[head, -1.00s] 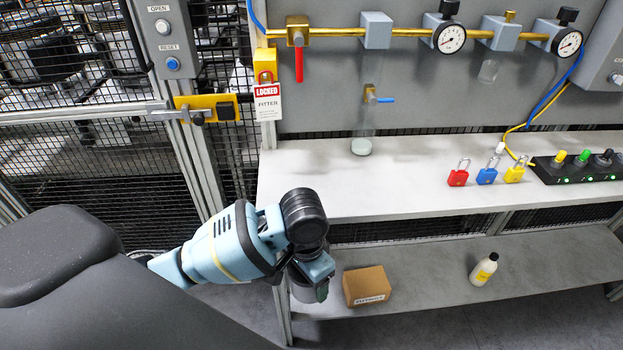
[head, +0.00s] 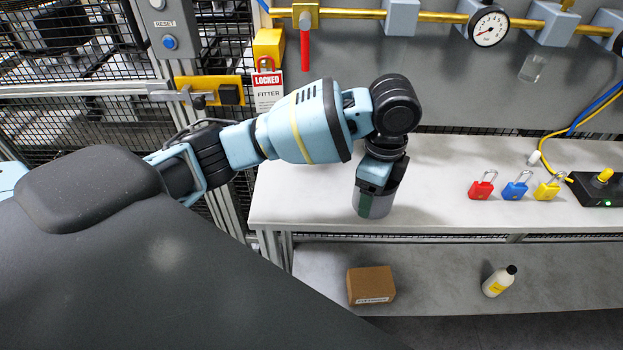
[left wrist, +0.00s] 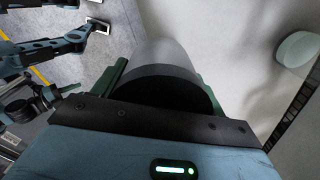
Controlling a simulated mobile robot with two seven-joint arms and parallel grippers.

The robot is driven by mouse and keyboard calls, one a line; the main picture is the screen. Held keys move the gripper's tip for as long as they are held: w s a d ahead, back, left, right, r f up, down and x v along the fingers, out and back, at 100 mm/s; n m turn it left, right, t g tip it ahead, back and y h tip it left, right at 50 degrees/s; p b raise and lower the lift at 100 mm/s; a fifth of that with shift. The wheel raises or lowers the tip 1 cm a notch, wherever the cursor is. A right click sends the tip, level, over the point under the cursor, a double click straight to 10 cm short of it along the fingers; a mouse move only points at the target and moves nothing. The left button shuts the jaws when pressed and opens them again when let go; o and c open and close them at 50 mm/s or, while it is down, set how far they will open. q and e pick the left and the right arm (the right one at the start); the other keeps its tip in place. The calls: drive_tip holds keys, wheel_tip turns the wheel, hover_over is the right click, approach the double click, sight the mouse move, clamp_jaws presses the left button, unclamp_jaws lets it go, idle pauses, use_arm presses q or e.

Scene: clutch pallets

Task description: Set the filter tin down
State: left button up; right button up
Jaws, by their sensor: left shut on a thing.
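The filter tin (head: 378,208) is a grey cylinder in my left gripper (head: 376,192), over the front left of the bench top. In the left wrist view the tin (left wrist: 166,62) sits between the two green fingers of my left gripper (left wrist: 165,85), which are shut on it. The tin looks about upright in the head view. I cannot tell whether its base touches the bench top (head: 300,195) or hangs just above it. My right gripper is not to be made out.
Red (head: 482,188), blue (head: 516,188) and yellow (head: 548,189) padlocks stand on the bench to the right. A pale green disc (left wrist: 298,48) shows in the left wrist view. A carton (head: 370,285) and a bottle (head: 499,281) are on the lower shelf. Bench between tin and padlocks is clear.

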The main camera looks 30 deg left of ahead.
use_arm(q)
drive_tip(key=a, duration=0.5)
drive_tip(key=w+a+f, duration=0.1)
drive_tip(key=a, duration=0.8)
drive_tip(key=shift+w+a+f+p, duration=0.15)
drive_tip(key=shift+a+p, duration=0.25)
drive_tip(key=shift+a, duration=0.55)
wheel_tip(320, 180, down, 3)
drive_tip(key=shift+d+r, duration=0.1)
drive_tip(key=shift+f, duration=0.4)
use_arm(e)
drive_tip(key=shift+w+d+r, duration=0.15)
drive_tip(key=shift+w+r, duration=0.45)
use_arm(q)
drive_tip(key=shift+f, duration=0.15)
drive_tip(key=o, duration=1.1)
wheel_tip(320, 180, up, 12)
drive_tip(key=shift+r+p, duration=0.1)
drive_tip(key=shift+p, duration=0.2)
use_arm(e)
drive_tip(key=shift+w+d+r+t, duration=0.1)
drive_tip(key=shift+w+r+t, duration=0.15)
drive_tip(key=shift+r+t, duration=0.05)
